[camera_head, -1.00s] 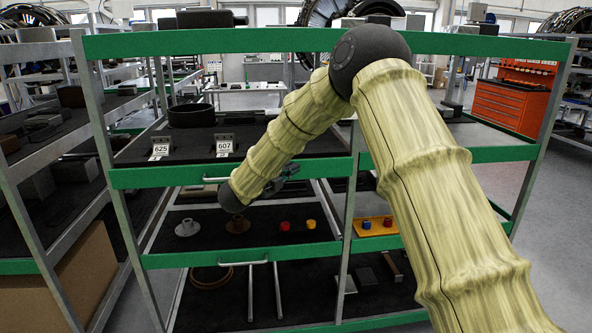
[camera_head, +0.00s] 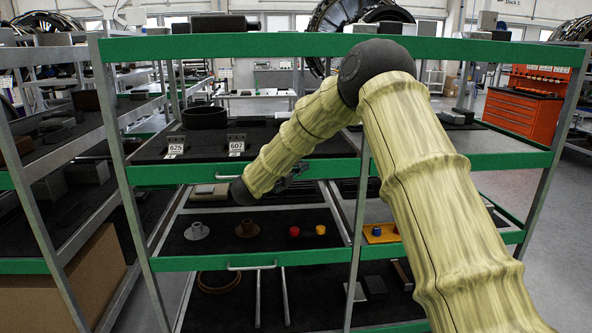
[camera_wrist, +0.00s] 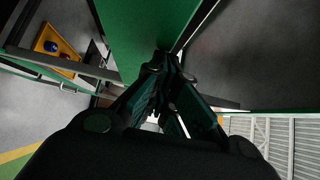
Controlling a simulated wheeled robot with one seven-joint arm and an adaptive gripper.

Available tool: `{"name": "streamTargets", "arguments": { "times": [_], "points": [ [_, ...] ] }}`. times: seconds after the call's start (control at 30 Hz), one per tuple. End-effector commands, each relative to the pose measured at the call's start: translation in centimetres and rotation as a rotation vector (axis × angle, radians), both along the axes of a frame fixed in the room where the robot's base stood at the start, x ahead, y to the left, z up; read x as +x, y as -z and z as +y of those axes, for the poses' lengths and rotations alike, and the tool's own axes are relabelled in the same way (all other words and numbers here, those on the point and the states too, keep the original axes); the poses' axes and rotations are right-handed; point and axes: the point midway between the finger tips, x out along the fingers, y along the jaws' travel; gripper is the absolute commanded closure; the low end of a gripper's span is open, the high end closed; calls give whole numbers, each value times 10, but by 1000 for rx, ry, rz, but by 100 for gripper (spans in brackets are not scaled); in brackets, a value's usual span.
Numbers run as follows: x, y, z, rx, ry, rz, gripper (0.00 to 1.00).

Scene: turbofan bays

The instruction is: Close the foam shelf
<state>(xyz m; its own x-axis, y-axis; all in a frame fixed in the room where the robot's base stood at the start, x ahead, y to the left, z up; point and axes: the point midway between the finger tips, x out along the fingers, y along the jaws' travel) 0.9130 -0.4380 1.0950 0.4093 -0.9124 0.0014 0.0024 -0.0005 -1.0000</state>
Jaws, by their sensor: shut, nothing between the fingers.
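Stacked pull-out shelves with dark foam-like linings and green fronts stand in a metal rack. The lower shelf's green front (camera_head: 190,263) has a handle (camera_head: 250,266) too. I cannot tell for sure which one is the foam shelf. My gripper (camera_head: 292,169) is small and partly hidden by my arm, at the upper shelf's front. In the wrist view, my gripper (camera_wrist: 165,70) is shut and empty, its fingertips close to a green panel (camera_wrist: 140,30); contact is unclear.
A yellow tray (camera_head: 382,236) lies to the right. Another rack stands close on the left. Open floor (camera_head: 565,230) lies at right.

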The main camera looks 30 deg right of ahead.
Motion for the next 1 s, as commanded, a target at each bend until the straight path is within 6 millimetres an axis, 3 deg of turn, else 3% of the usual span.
{"name": "streamTargets", "arguments": {
  "times": [0.27, 0.47, 1.0],
  "points": [
    [0, 1, 6, 0, -6, 1, 100],
    [-13, 2, 20, 0, -14, 1, 100],
    [-59, 1, 92, 0, -10, -1, 100]
  ]
}}
